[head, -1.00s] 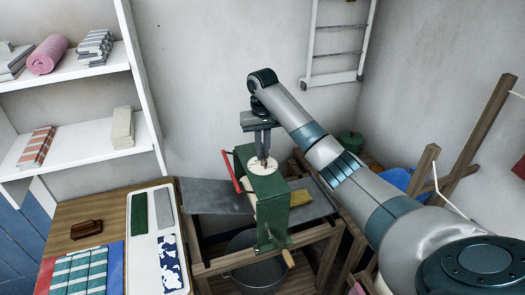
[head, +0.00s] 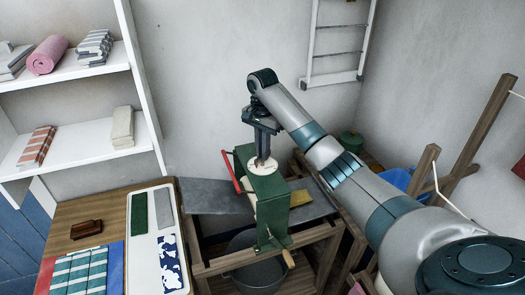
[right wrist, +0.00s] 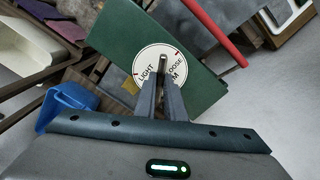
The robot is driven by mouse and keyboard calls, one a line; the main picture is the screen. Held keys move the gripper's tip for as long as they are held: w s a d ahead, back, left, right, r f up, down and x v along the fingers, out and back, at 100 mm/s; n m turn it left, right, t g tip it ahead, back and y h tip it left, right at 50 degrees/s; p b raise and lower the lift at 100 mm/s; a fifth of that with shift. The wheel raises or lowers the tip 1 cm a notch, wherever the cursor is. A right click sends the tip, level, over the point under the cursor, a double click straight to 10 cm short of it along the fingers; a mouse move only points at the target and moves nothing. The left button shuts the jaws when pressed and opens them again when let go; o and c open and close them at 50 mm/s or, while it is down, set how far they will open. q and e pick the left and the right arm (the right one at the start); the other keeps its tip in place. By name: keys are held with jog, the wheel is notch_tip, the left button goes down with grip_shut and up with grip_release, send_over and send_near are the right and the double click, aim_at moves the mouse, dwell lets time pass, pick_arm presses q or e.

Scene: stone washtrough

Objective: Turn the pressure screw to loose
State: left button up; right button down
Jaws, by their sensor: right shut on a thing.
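The pressure screw (right wrist: 162,62) stands at the middle of a round white dial (right wrist: 150,58) on top of the green mangle (head: 270,192). In the right wrist view the dial reads LIGHT on the left and LOOSE on the right, with a word ending in M partly hidden below. My right gripper (head: 263,160) points down onto the dial and is shut on the pressure screw; its fingers also show in the right wrist view (right wrist: 162,88). The fingers cover part of the dial, so I cannot tell which mark the screw points to. My left gripper is not in view.
A red bar (head: 231,171) runs along the mangle's left side. A grey metal board (head: 210,195) passes through it, above a dark tub (head: 255,268). A wooden table (head: 60,238) with cloths stands at left. A wooden rack (head: 470,150) stands at right.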

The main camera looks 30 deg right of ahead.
jog(key=m, duration=0.6)
jog(key=shift+w+d+r, duration=0.1)
jog(key=shift+r, duration=0.05)
jog(key=shift+m, duration=0.3)
jog(key=c, duration=1.8)
grip_release()
jog(key=shift+c, duration=0.2)
notch_tip(320, 180, up, 17)
jog(key=shift+b, duration=0.45)
jog(key=shift+r, duration=0.1)
